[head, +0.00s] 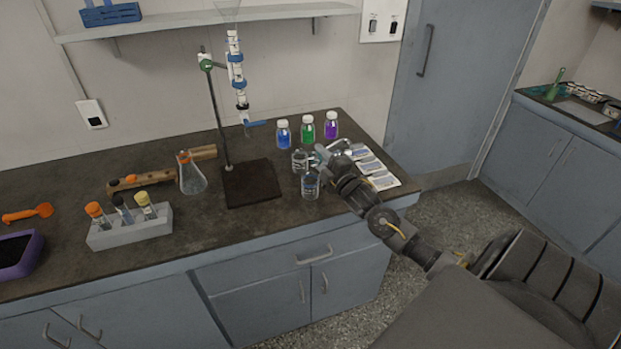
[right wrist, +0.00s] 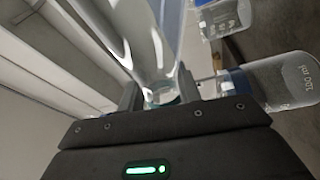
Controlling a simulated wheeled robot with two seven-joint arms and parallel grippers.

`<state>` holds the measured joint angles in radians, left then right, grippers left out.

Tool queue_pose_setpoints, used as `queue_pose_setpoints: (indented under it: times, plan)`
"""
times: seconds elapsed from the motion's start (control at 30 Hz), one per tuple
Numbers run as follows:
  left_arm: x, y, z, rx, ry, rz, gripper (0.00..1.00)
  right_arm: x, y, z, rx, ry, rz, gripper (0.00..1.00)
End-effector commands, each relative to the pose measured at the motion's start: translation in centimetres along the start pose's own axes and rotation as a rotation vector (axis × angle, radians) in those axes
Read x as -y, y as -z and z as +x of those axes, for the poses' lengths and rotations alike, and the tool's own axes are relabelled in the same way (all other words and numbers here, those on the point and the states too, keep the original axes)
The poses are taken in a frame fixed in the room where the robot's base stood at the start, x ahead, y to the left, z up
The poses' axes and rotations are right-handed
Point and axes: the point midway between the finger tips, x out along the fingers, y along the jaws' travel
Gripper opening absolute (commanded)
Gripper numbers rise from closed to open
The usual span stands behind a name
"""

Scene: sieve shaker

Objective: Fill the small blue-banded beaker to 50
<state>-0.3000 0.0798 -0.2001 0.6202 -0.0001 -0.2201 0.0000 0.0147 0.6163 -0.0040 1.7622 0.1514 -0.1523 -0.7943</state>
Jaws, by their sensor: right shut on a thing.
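My right gripper (head: 322,156) is at the right part of the bench, just right of two clear beakers. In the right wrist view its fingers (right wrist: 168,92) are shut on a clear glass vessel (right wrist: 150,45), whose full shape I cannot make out. The near beaker (head: 310,187) and the beaker behind it (head: 299,161) stand upright on the bench. In the right wrist view, a beaker marked 100 ml (right wrist: 285,80) and another blue-banded beaker (right wrist: 225,15) stand to the right of the held vessel. I cannot make out any liquid level. My left gripper is not in view.
Bottles with blue (head: 283,135), green (head: 307,130) and purple (head: 331,126) contents stand behind. A burette (head: 236,72) hangs on a stand over a dark base (head: 250,184). A flask (head: 190,175) and tube rack (head: 130,227) stand left. Papers (head: 375,170) lie right.

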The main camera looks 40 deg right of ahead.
Motion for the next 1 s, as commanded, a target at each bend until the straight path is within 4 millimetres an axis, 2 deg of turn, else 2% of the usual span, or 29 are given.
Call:
queue_pose_setpoints:
  times: [1.0]
  plan:
    - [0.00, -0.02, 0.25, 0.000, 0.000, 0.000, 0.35, 0.16, 0.11, -0.01, -0.008, -0.001, -0.060, 0.00]
